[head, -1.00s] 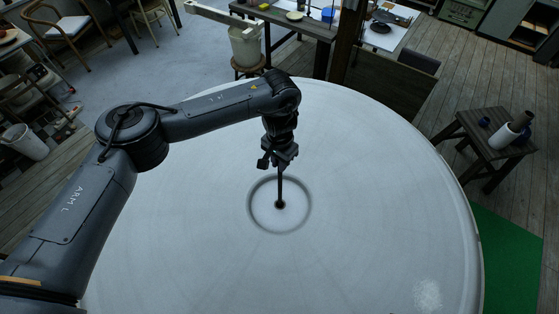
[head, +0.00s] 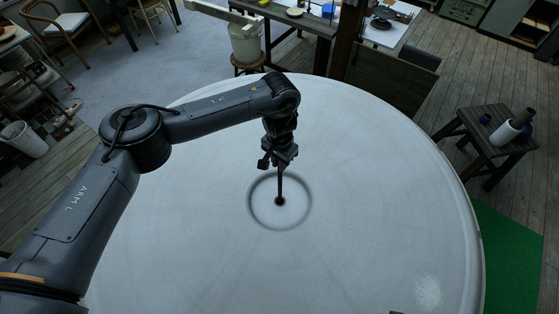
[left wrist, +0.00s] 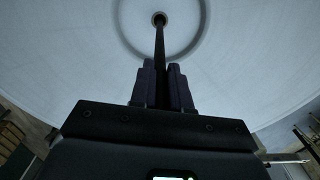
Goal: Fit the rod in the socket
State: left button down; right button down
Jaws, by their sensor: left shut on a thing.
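A thin dark rod (head: 280,183) stands about upright over the middle of the round white table. My left gripper (head: 280,163) is shut on its upper part. The rod's lower end meets the small dark socket (head: 280,202) at the centre of a grey ring; whether it is inside or just above cannot be told. In the left wrist view the rod (left wrist: 160,48) runs from between the fingers of my left gripper (left wrist: 166,72) to the dark socket (left wrist: 159,18). My right gripper is not in view.
The white round tabletop (head: 390,190) is otherwise clear around the ring. A dark wooden stool (head: 490,150) with a white cylinder (head: 503,134) stands at the right. A workbench (head: 300,25) stands at the back.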

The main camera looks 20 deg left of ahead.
pick_arm(q)
jog(key=shift+f+b, duration=0.3)
jog(key=shift+f, duration=0.35)
jog(key=shift+f+b, duration=0.3)
jog(key=shift+f, duration=0.45)
jog(key=c, duration=1)
grip_release()
notch_tip(320, 180, up, 10)
jog(key=shift+w+f, duration=0.1)
jog(key=shift+f, duration=0.15)
jog(key=shift+r, duration=0.65)
